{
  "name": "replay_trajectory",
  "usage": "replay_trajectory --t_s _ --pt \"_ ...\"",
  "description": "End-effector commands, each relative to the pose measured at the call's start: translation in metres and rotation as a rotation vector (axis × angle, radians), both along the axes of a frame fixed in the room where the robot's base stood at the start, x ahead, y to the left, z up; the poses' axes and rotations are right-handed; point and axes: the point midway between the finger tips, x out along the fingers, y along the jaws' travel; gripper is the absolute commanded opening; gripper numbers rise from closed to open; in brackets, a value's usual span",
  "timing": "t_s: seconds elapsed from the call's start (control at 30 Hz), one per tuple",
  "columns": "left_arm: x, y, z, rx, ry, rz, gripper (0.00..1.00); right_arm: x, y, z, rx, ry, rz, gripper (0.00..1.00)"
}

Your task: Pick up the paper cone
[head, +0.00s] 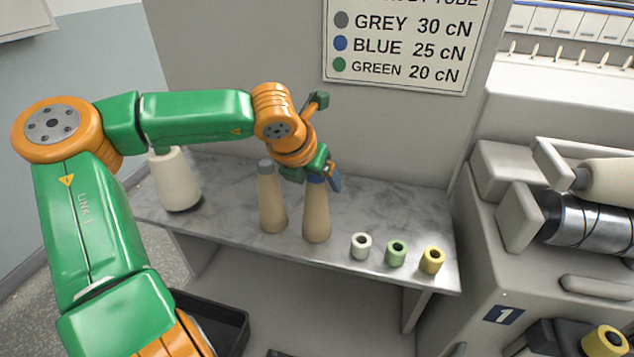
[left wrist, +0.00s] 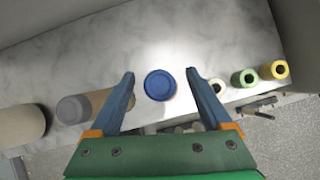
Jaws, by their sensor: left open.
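Two tan paper cones stand upright on the marbled shelf. One paper cone (head: 317,215) has a blue tip, which shows as a blue disc in the left wrist view (left wrist: 160,86). The other cone (head: 271,205) has a grey tip and shows left of the fingers in the left wrist view (left wrist: 76,109). My left gripper (head: 324,182) is open at the top of the blue-tipped cone. In the left wrist view its two blue fingers (left wrist: 160,76) stand either side of the blue tip, with gaps on both sides. My right gripper is in no view.
A large white cone (head: 175,182) stands left on the shelf (head: 225,227). White (head: 361,252), green (head: 396,260) and yellow (head: 432,267) short tubes stand to the right. A wall sign (head: 400,60) lists grey, blue and green tensions. A machine is at right; a dark bin (head: 245,320) is below.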

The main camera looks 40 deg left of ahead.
Motion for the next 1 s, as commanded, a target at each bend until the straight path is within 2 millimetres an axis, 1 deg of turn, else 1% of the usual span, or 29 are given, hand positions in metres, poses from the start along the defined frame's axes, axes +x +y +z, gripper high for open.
replay_trajectory --t_s 0.13,0.17,0.2,0.27,0.3,0.37,0.4,0.47,0.83,0.93,1.0 --pt "0.000 0.000 0.000 -0.001 -0.001 -0.001 0.82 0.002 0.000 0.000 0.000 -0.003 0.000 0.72" --pt "0.000 0.000 0.000 -0.001 -0.001 -0.001 0.80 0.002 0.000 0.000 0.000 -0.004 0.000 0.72" --pt "0.000 0.000 0.000 -0.001 -0.001 -0.001 0.69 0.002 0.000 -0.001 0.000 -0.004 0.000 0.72" --pt "0.000 0.000 0.000 -0.001 -0.001 -0.001 0.53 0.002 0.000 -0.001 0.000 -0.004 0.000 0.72" --pt "0.000 0.000 0.000 -0.001 -0.001 -0.001 0.42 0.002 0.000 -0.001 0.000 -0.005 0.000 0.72" --pt "0.000 0.000 0.000 -0.001 -0.001 -0.001 0.26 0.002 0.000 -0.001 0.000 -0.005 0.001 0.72" --pt "0.000 0.000 0.000 -0.001 -0.001 -0.001 0.15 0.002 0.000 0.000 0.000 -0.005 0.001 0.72" --pt "0.000 0.000 0.000 -0.001 -0.001 -0.001 0.00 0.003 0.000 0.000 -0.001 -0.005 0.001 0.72" --pt "0.000 0.000 0.001 0.001 -0.001 -0.001 0.00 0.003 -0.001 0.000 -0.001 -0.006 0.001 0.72" --pt "0.001 0.001 0.011 0.003 -0.002 0.001 0.00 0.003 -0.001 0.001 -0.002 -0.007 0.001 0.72" --pt "0.001 0.001 0.023 0.003 -0.004 0.002 0.00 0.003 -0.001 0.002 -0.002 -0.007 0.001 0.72"
